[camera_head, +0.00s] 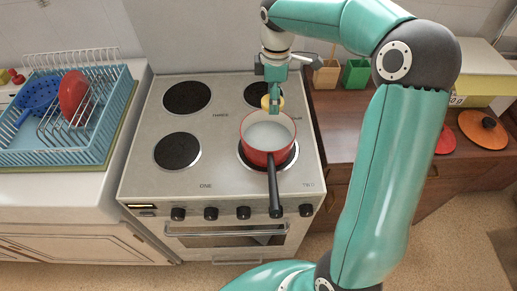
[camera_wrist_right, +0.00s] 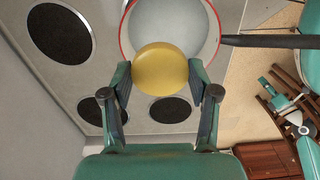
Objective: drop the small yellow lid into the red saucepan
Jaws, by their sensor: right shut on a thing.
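The small yellow lid (camera_head: 266,101) is held between the fingers of my right gripper (camera_head: 273,98), which points down over the stove. The lid also shows in the right wrist view (camera_wrist_right: 160,68), face on between the fingertips, overlapping the saucepan's rim. The red saucepan (camera_head: 258,157) with a pale inside stands on the front right burner, its dark handle toward the stove's front. In the right wrist view the saucepan (camera_wrist_right: 180,25) is beyond the lid and partly hidden by it. In the head view the lid is at the saucepan's far edge, apparently above it.
The white stove (camera_head: 215,127) has several dark burners; those on the left are bare. A blue dish rack (camera_head: 95,150) with a red dish and a blue colander stands at left.

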